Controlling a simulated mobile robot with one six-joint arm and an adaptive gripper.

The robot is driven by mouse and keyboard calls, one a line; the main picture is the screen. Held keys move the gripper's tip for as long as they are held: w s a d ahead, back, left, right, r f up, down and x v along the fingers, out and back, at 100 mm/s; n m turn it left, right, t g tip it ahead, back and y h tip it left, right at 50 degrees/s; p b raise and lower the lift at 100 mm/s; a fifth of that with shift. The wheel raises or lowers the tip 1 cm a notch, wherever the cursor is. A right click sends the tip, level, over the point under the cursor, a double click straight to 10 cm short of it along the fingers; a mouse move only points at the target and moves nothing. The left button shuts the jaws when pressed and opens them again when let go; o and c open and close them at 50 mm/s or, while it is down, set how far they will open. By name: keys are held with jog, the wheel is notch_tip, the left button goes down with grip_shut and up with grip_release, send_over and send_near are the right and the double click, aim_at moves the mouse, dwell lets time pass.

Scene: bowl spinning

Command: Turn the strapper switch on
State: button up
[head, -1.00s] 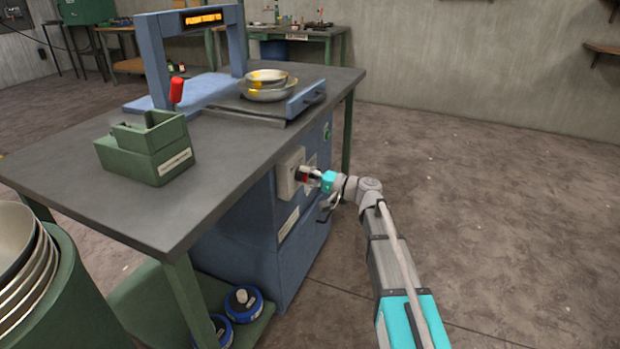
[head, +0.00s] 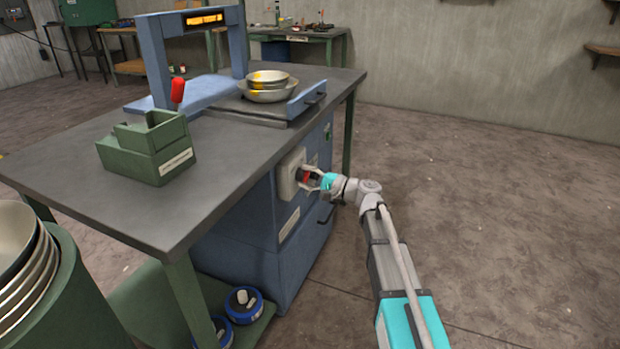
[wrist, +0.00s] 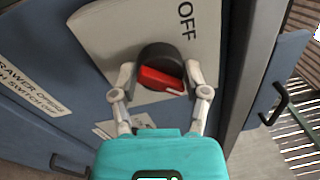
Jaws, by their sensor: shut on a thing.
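The strapper switch is a black rotary knob with a red handle (wrist: 160,80), set on a pale plate (wrist: 115,40) marked OFF on the blue cabinet. In the wrist view the red handle lies nearly crosswise, its right end slightly lower. My gripper (wrist: 158,92) has one finger on each side of the knob and is shut on it. In the head view my gripper (head: 314,178) reaches the plate from the right, and its fingers partly hide the switch (head: 303,174). Any ON marking is not visible.
The strapping machine's blue arch (head: 155,60) stands on the grey table (head: 190,210), with stacked bowls (head: 268,92) beside it. A green bin (head: 150,150) sits at the table's left. A drawer handle (wrist: 270,105) juts out right of the switch. Open floor lies right.

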jog(key=shift+s+f, duration=0.1)
jog(key=o, duration=1.1)
jog(key=shift+o, duration=0.3)
